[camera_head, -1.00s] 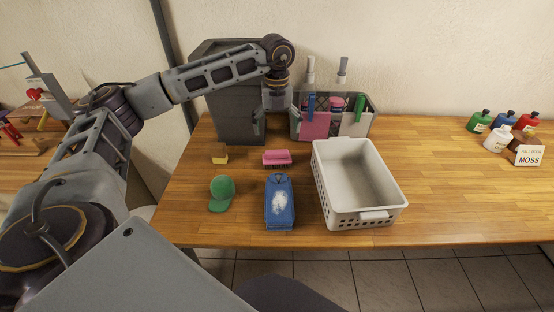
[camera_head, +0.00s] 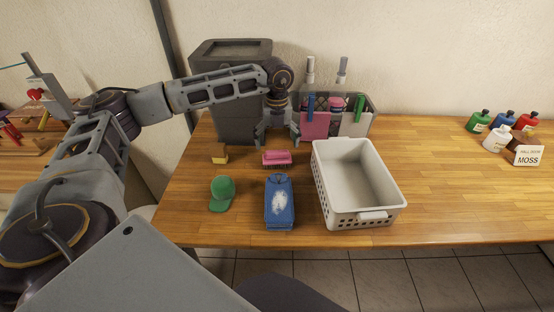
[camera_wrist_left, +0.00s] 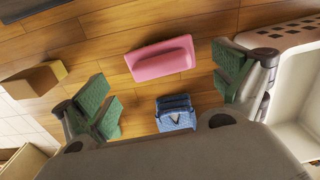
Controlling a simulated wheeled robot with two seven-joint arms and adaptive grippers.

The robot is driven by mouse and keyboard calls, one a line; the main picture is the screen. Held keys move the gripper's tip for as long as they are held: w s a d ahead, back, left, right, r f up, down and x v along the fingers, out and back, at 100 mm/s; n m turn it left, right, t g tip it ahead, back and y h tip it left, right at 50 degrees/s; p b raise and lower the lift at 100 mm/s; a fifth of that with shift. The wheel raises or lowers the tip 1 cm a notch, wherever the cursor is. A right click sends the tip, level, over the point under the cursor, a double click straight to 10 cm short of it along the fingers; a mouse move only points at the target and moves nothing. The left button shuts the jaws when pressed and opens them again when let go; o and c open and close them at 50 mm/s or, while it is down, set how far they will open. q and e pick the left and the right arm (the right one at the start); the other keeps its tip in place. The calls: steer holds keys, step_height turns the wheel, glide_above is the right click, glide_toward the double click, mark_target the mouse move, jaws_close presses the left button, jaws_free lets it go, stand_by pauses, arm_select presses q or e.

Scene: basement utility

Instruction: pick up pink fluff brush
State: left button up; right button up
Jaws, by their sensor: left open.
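The pink fluff brush (camera_head: 276,158) lies on the wooden table, pink back up with dark bristles below, between a small yellow block and the white basket. In the left wrist view the pink brush (camera_wrist_left: 160,59) lies ahead of and between the fingers, not touching them. My left gripper (camera_head: 278,141) is open and empty, pointing down above and just behind the brush. Its green-padded fingers (camera_wrist_left: 165,95) are spread wide in the wrist view. My right gripper is not in view.
A white basket (camera_head: 323,190) stands right of the brush. A blue folded item (camera_head: 279,205) and a green cap (camera_head: 222,194) lie in front. A yellow block (camera_head: 220,154) sits left. A grey bin (camera_head: 232,52) and a caddy (camera_head: 369,122) stand behind. The table's right side is mostly clear.

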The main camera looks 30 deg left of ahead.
mark_target(277, 151)
arm_select(q)
step_height(277, 151, down, 4)
steer(key=shift+s+d+r+p, duration=0.1)
steer(key=shift+s+r+p, duration=0.05)
steer(key=shift+r+p, duration=0.15)
steer(key=shift+f, duration=0.4)
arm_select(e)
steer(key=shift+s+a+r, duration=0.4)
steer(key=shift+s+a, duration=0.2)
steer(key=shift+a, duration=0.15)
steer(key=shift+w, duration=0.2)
arm_select(q)
steer(key=c, duration=1.2)
steer(key=shift+o, duration=0.2)
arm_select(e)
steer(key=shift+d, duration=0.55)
arm_select(q)
steer(key=shift+r, duration=0.15)
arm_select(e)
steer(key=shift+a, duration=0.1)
